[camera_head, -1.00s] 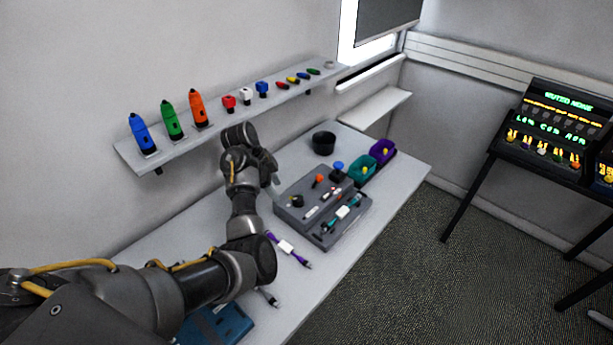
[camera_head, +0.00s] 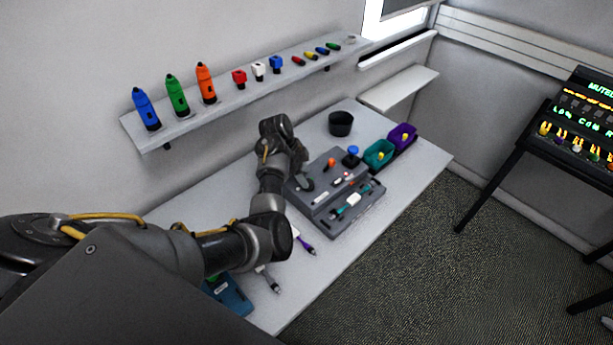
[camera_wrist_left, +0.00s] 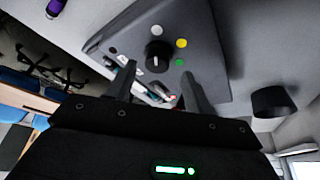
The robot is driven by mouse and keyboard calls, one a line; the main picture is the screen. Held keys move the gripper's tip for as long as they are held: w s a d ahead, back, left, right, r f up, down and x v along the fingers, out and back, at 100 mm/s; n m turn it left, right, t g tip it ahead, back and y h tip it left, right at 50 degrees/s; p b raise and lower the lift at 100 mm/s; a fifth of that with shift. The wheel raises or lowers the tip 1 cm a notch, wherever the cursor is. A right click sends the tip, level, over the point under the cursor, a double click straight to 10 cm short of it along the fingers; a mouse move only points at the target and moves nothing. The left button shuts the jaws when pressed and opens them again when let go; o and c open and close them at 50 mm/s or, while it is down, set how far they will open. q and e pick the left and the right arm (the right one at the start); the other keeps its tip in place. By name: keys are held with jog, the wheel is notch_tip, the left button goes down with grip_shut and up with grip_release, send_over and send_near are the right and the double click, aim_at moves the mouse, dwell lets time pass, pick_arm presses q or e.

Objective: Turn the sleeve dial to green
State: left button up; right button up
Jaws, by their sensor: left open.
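The sleeve dial (camera_wrist_left: 158,56) is a round black knob on a grey panel in the left wrist view. A white mark shows on its face. White, yellow and green dots (camera_wrist_left: 179,62) sit around it; the green one is at its lower right. My left gripper (camera_wrist_left: 156,78) is open, its two fingers to either side below the dial in that view, apart from it and empty. In the head view my left gripper (camera_head: 304,180) is over the left end of the grey station (camera_head: 337,222) and hides the dial. My right gripper is not in view.
A black cup (camera_head: 341,124) and teal (camera_head: 379,154) and purple (camera_head: 402,136) bins stand behind the station. A purple-ended cable (camera_head: 303,244) lies in front. A wall shelf (camera_head: 225,98) above holds coloured tools and connectors. The table's right front strip is clear.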

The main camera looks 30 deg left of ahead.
pick_arm(q)
jog(key=shift+s+d+f, duration=0.1)
jog(key=shift+d+f, duration=0.1)
jog(key=shift+f, duration=0.2)
jog(key=shift+d+f, duration=0.15)
jog(key=shift+f, duration=0.1)
jog(key=shift+d+f, duration=0.15)
jog(key=shift+f, duration=0.3)
jog(key=c, duration=1)
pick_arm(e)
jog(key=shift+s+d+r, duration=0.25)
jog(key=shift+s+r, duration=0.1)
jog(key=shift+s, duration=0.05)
